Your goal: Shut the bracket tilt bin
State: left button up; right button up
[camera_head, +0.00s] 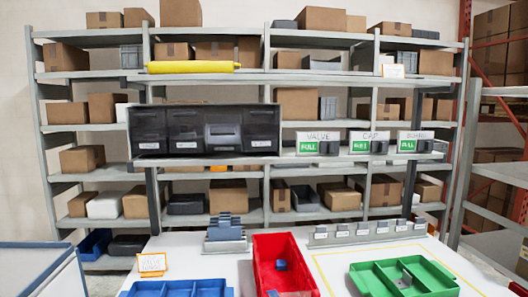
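A row of dark, see-through tilt bins (204,110) stands on the raised shelf left of centre. Each bin has a small white label on its front, too small to read, so I cannot tell by name which is the bracket bin. The third bin from the left (223,142) looks different: its front is lighter and its label sits higher, as if tipped forward. The bins beside it, such as the leftmost (149,125) and the rightmost (261,122), look upright. Neither of my grippers is in view.
Dispensers with green pull labels, VALVE (318,143) and CAP (368,142) among them, stand right of the bins. Below, the white table holds a red bin (258,258), a green divided tray (435,271), a blue tray (180,288) and a grey stepped holder (227,233).

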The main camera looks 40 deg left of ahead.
aim_at(230, 140)
jog(key=u, duration=1.7)
